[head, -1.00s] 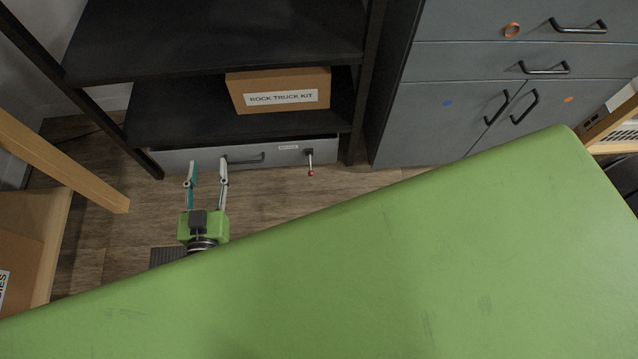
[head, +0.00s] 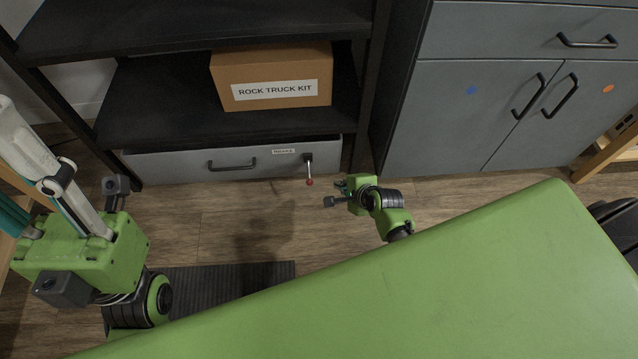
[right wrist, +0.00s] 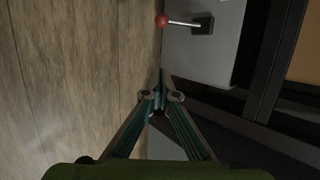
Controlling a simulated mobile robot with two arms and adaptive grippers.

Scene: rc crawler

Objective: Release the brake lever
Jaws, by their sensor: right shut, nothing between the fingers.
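The brake lever (head: 309,171) is a short metal rod with a red knob, on the front of a low grey drawer (head: 190,166). In the head view it hangs down, knob lowest. My right gripper (head: 341,185) is just right of the knob and apart from it. In the right wrist view the closed, empty fingertips (right wrist: 160,98) are below the lever's red knob (right wrist: 162,20), with a gap between. My left gripper (head: 35,170) is at the far left with its fingers spread apart; the fingertips are partly cut off by the frame.
A box labelled ROCK TRUCK KIT (head: 272,92) sits on the dark shelf (head: 170,105) above the drawer. A grey cabinet (head: 440,130) stands to the right. A large green surface (head: 420,290) fills the foreground. The wooden floor (head: 225,215) before the drawer is clear.

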